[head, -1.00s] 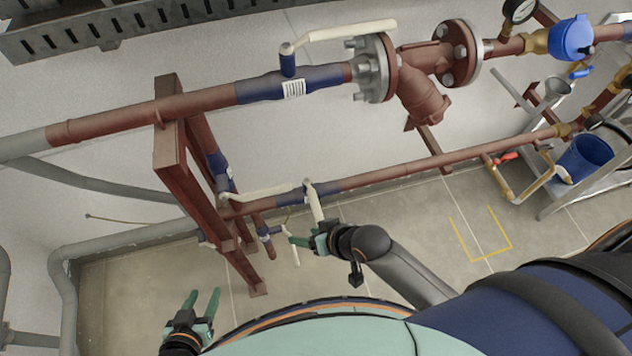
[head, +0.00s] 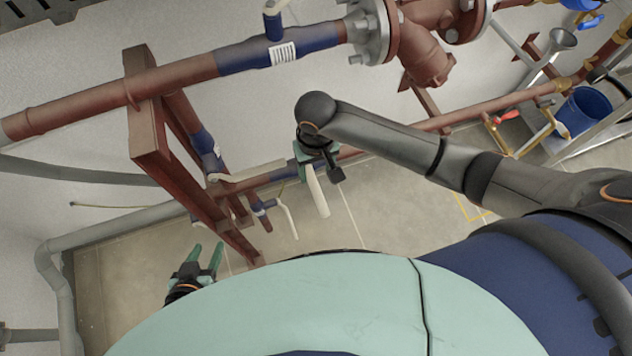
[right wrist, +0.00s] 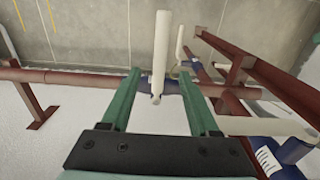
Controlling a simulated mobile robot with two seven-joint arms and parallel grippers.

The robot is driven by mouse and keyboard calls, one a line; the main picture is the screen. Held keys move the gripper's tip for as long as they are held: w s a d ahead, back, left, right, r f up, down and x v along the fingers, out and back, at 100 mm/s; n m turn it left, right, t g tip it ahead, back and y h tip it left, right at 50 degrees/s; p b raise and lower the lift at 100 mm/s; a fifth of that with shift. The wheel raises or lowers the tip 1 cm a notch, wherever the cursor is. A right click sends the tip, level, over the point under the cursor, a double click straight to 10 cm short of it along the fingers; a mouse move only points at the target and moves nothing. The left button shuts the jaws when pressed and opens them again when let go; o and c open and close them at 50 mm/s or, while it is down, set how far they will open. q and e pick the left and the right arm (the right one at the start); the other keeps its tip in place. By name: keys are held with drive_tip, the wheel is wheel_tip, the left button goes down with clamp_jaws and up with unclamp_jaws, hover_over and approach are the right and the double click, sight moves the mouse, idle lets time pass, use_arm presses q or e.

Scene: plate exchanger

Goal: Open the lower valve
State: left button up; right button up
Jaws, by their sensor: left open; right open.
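The lower pipe's valve has a blue body (head: 283,175), partly hidden behind my right gripper in the head view. Its white lever (head: 318,192) sticks out from the pipe, down in the picture. In the right wrist view the lever (right wrist: 160,50) stands crosswise to the pipe, over the blue body (right wrist: 177,85). My right gripper (right wrist: 158,76) is open and empty at this valve. The lever's pipe-side end shows between its green fingertips, touching neither. Depth is hard to tell. My left gripper (head: 207,250) is open and empty, low at the left, away from the valve.
A smaller lever (head: 288,220) hangs below. The brown steel support (head: 165,150) stands left of the valve. The upper blue valve (head: 270,55) is above. A blue bucket (head: 585,112) is far right.

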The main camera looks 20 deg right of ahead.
sight(316, 188)
wheel_tip(316, 188, down, 9)
drive_tip(key=shift+r+b, duration=0.2)
drive_tip(key=shift+b, duration=0.45)
clamp_jaws()
idle(1.0)
